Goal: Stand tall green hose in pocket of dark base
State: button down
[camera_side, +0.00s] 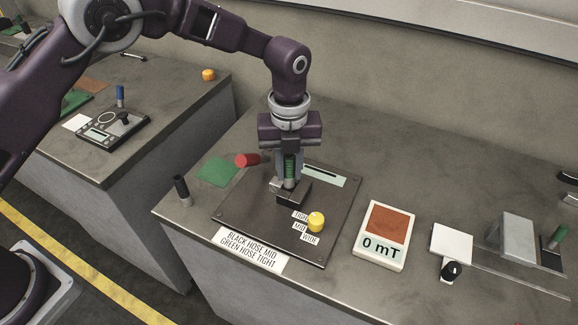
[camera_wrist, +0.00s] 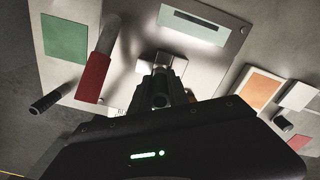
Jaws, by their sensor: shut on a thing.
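My gripper (camera_side: 289,182) points straight down over the middle of the dark plate and is shut on the green hose (camera_side: 289,163). The hose stands upright between the fingers. Its lower end is at the small dark base (camera_side: 294,194) with grey metal parts; the fingers hide whether it sits inside the pocket or just above it. In the wrist view the fingers close around the dark, round end of the hose (camera_wrist: 160,88), with the pale metal block (camera_wrist: 160,64) just beyond it.
A yellow knob (camera_side: 316,222) sits beside the labels TIGHT, MID and WIDE. A sign (camera_side: 250,250) reads "BLACK HOSE MID, GREEN HOSE TIGHT". A red cylinder (camera_side: 247,160), green pad (camera_side: 217,171) and upright black hose (camera_side: 181,190) are left. A meter (camera_side: 383,236) reads "0 mT" on the right.

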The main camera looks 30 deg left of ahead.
jog(key=shift+f, duration=1.3)
dwell(0.9)
jog(key=c, duration=1.2)
grip_release()
notch_tip(320, 180, up, 6)
jog(key=shift+r, duration=0.2)
jog(key=shift+a+r, duration=0.15)
jog(key=shift+r, duration=0.6)
jog(key=s+a+r+n+t, duration=0.1)
jog(key=s+a+r+n, duration=0.45)
jog(key=r+n, duration=0.2)
jog(key=s+a+r+n+t, duration=0.2)
jog(key=s+a+r+n, duration=0.35)
jog(key=r, duration=0.35)
jog(key=s+a+n+t, duration=0.1)
jog(key=s+a+n, duration=0.1)
jog(key=s+n, duration=0.3)
jog(key=s+a+n, duration=0.3)
jog(key=s+n, duration=0.3)
jog(key=s, duration=0.1)
jog(key=s+a+n+t, duration=0.1)
jog(key=s+a+n, duration=0.2)
jog(key=s+n, duration=0.3)
jog(key=shift+s+a+f+t, duration=0.2)
jog(key=shift+s+f+t, duration=0.15)
jog(key=shift+s, duration=0.1)
